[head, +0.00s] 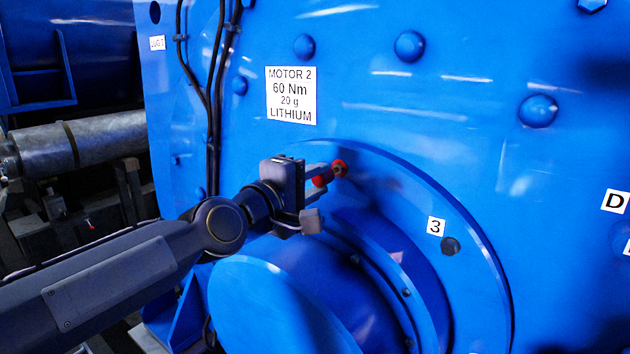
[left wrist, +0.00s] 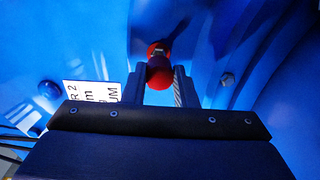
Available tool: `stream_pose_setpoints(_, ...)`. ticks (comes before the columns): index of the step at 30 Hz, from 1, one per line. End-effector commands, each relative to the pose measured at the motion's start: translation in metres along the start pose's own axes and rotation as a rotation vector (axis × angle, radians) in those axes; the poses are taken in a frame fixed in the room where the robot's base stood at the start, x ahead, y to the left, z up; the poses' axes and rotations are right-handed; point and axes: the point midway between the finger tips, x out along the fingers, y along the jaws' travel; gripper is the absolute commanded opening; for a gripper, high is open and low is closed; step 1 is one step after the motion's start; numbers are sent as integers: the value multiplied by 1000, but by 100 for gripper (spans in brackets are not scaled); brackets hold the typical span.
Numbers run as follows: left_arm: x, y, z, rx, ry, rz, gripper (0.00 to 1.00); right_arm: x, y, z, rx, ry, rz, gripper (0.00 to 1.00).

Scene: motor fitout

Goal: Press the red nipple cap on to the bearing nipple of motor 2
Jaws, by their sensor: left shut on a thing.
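My left gripper (head: 320,182) is in front of the motor's blue face, above the round bearing housing. It is shut on the red nipple cap (head: 320,181), which also shows between the fingertips in the left wrist view (left wrist: 159,73). Just beyond the cap, a red ring with a darker middle (head: 340,168) sits on the motor face, at the bearing nipple's place. In the left wrist view this red ring (left wrist: 157,48) is right behind the cap. The cap looks close to it; I cannot tell whether they touch. The nipple itself is mostly hidden. My right gripper is not in view.
A label (head: 291,95) reads MOTOR 2, 60 Nm, 20 g, LITHIUM. Black cables (head: 213,110) run down the face at the left. The blue bearing housing (head: 270,300) juts out below the gripper. A number 3 tag (head: 436,226) is to the right.

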Motion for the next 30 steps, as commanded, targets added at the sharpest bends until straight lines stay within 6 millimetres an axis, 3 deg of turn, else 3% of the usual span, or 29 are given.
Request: stream_pose_setpoints(30, 18, 1, 0, 1, 0, -2, 4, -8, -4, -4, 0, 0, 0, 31)
